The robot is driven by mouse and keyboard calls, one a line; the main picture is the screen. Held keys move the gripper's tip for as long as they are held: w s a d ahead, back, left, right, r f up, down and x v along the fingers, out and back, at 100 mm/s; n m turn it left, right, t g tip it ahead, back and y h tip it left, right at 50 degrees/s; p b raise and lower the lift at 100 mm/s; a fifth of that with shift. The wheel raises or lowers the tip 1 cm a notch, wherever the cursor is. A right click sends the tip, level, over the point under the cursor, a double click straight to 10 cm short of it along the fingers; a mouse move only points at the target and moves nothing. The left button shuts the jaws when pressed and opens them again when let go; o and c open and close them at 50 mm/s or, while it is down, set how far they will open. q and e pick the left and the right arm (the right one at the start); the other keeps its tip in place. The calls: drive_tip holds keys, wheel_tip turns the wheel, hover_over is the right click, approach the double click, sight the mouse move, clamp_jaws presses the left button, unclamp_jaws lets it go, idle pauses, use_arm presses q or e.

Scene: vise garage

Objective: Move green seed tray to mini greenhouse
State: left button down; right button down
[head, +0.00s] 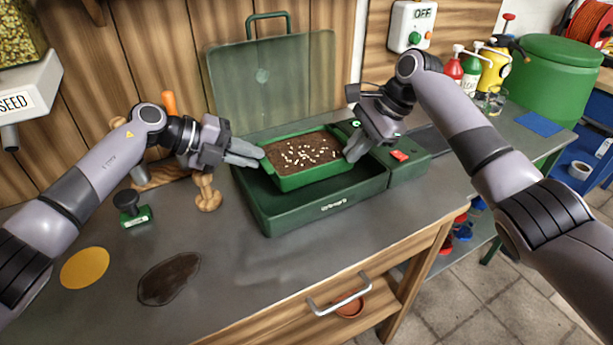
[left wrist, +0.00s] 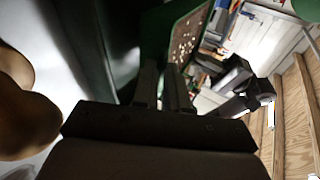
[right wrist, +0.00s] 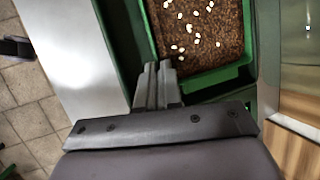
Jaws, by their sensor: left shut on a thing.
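The green seed tray (head: 308,176), filled with brown soil and white seeds, is over the dark green base (head: 322,207) of the mini greenhouse. It looks partly inside the rim; I cannot tell whether it rests on the bottom. The clear greenhouse lid (head: 272,85) stands open behind. My left gripper (head: 262,157) is shut on the tray's left end. My right gripper (head: 349,156) is at the tray's right end. In the right wrist view its fingers (right wrist: 158,70) are close together at the tray's edge; their grip on it is unclear.
A wooden knobbed piece (head: 207,193) and a green-based stamp (head: 133,209) stand left of the greenhouse. A yellow disc (head: 85,267) and a dark patch (head: 169,278) lie on the front-left bench. Spray bottles (head: 482,69) and a green bin (head: 551,83) are at the right.

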use_arm(q)
drive_tip(key=shift+s+d+f, duration=0.2)
drive_tip(key=shift+d+f, duration=0.2)
drive_tip(key=shift+f, duration=0.25)
use_arm(e)
drive_tip(key=shift+a+f, duration=0.3)
drive_tip(key=shift+a, duration=0.1)
drive_tip(key=shift+w, duration=0.1)
use_arm(q)
drive_tip(key=c, duration=1.2)
unclamp_jaws()
use_arm(e)
drive_tip(key=c, duration=1.3)
unclamp_jaws()
drive_tip(key=shift+d+f, duration=0.1)
use_arm(q)
drive_tip(key=shift+o, duration=0.2)
drive_tip(key=shift+w+a, duration=0.1)
drive_tip(key=shift+a, duration=0.05)
use_arm(e)
drive_tip(key=shift+d+f, duration=0.1)
use_arm(q)
drive_tip(key=shift+a, duration=0.1)
